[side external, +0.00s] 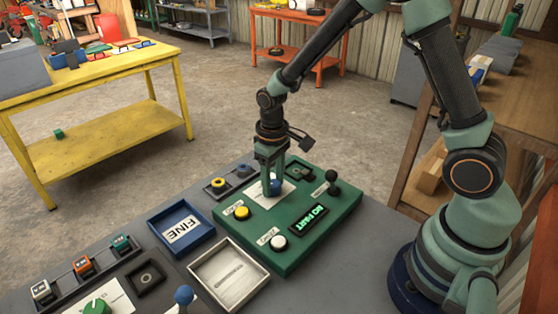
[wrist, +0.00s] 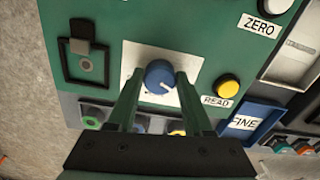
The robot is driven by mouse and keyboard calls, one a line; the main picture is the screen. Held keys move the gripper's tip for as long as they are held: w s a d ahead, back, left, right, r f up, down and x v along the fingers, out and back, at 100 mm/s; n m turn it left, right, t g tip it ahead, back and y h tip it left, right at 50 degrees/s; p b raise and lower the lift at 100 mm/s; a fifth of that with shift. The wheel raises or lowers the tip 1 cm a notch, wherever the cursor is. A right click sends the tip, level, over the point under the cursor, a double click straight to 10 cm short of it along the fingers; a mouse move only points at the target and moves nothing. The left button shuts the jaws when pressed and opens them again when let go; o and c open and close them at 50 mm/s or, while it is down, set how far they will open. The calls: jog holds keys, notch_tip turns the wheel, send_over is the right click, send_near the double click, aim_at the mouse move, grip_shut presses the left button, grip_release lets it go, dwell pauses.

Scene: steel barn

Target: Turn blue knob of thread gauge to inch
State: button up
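The thread gauge is a green box (side external: 335,209) on the grey bench. Its blue knob (wrist: 160,74) sits on a white plate (wrist: 131,58); the knob's white pointer mark aims to the lower right in the wrist view. No lettering on the plate is readable. My gripper (wrist: 160,73) points down over the knob, one finger on each side, with what looks like a thin gap to it. In the side view my gripper (side external: 272,190) partly hides the knob (side external: 276,186).
The gauge also has a yellow READ button (wrist: 228,88), a white ZERO button (side external: 278,243), a black-knobbed lever (side external: 332,177) and a display (side external: 308,219) showing NO PART. A blue FINE tray (side external: 204,243) and a grey tray (side external: 258,275) stand beside it.

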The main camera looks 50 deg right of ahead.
aim_at(273, 183)
jog(key=o, duration=0.3)
jog(key=shift+r, duration=0.1)
notch_tip(273, 183, up, 12)
dwell(0.5)
jog(key=s+d+r+t, duration=0.1)
jog(key=s+r+t, duration=0.1)
jog(key=s+r, duration=0.2)
jog(key=s+d+r+m+t, duration=0.1)
jog(key=s+d+r+t, duration=0.1)
jog(key=s, duration=0.4)
notch_tip(273, 183, up, 3)
jog(key=shift+s+d+f+t, duration=0.25)
jog(key=shift+s+t, duration=0.15)
jog(key=shift+t, duration=0.4)
